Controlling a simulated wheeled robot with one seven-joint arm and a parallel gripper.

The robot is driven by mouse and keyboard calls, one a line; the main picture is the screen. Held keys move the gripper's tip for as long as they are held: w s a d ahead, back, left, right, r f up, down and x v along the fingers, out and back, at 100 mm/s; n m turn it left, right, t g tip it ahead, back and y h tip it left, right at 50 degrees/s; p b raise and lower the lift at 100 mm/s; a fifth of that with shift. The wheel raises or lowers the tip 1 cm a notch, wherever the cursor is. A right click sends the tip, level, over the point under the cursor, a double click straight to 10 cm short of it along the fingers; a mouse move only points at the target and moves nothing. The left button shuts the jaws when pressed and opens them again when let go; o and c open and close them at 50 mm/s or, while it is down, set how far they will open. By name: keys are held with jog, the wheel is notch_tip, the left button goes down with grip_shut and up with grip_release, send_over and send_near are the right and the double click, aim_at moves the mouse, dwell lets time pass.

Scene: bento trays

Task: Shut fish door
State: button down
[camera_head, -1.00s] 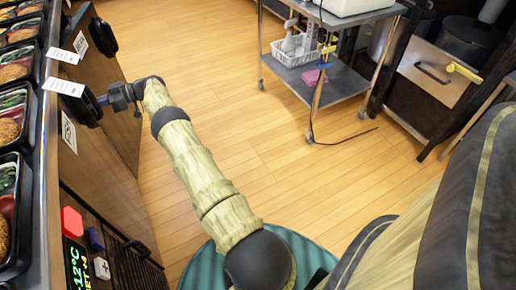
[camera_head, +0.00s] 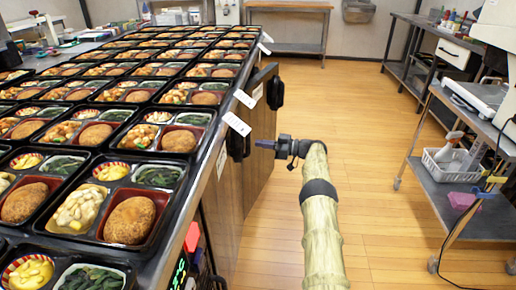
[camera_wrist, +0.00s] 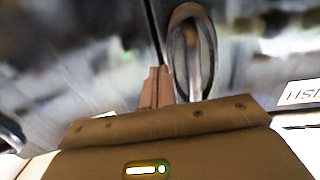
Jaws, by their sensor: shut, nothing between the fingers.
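The fish door (camera_head: 227,185) is the near wooden panel on the counter's right side. Its black handle (camera_head: 237,146) also shows as an upright loop in the wrist view (camera_wrist: 207,50). An upside-down, partly cut-off label (camera_wrist: 303,92) right of the loop seems to read FISH. My gripper (camera_head: 264,144) is shut and empty, its tips close to the handle. In the wrist view the fingers (camera_wrist: 154,88) are just left of the loop, below a narrow dark seam. Contact cannot be told. The fish door looks nearly flush.
A farther door (camera_head: 262,125) with a black handle (camera_head: 276,92) stands out from the counter. Bento trays (camera_head: 150,172) cover the counter top. A metal cart (camera_head: 445,192) stands at the right. The wooden floor between is clear.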

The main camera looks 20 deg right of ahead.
jog(key=b+v, duration=0.3)
jog(key=v, duration=0.5)
jog(key=shift+w+d+b, duration=0.25)
jog(key=shift+b, duration=0.05)
jog(key=shift+f, duration=0.1)
